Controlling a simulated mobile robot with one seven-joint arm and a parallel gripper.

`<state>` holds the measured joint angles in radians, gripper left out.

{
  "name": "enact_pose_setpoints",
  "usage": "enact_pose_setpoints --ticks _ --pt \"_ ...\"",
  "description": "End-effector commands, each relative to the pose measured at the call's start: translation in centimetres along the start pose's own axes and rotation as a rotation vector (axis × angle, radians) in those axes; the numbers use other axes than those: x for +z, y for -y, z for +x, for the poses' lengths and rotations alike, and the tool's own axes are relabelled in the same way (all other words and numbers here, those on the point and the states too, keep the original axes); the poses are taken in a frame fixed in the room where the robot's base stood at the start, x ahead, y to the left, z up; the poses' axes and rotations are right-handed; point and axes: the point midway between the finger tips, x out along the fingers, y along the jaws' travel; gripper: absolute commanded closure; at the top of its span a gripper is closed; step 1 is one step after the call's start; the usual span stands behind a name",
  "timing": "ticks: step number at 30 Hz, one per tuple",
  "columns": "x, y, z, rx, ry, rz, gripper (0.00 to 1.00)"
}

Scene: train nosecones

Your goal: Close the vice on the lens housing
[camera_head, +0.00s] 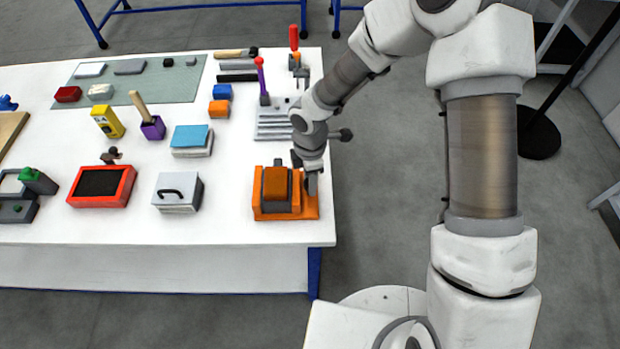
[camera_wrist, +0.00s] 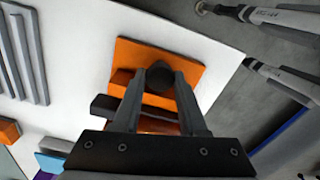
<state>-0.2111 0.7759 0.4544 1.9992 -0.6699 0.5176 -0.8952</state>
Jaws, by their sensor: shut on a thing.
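The vice stands at the front right corner of the white table, on an orange base (camera_head: 305,211) with an upright orange block (camera_head: 276,184) and dark grey parts around it. I cannot tell the lens housing apart from the vice's own parts. My gripper (camera_head: 311,184) reaches down at the vice's right side. In the wrist view, my gripper (camera_wrist: 160,76) has its two fingers shut on a dark rounded knob (camera_wrist: 159,79) above the orange base plate (camera_wrist: 190,65). A dark bar (camera_wrist: 104,107) lies beside the fingers. The fingers hide part of the vice.
A grey box with a black handle (camera_head: 178,192) and a red tray (camera_head: 101,187) stand left of the vice. A grey slotted rack (camera_head: 273,127) is behind it. The table's right edge is close to the vice. Bare white table lies between the vice and the grey box.

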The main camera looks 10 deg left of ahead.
Motion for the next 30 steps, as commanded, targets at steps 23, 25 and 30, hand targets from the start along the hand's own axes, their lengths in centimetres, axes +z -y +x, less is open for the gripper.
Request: enact_pose_setpoints --ticks 23,25,30 --pt "-0.01 -0.03 -0.05 0.001 0.000 0.274 0.40" --pt "-0.01 -0.02 -0.04 0.000 0.000 0.274 0.28" --pt "0.00 -0.02 -0.03 0.000 0.000 0.273 0.28"
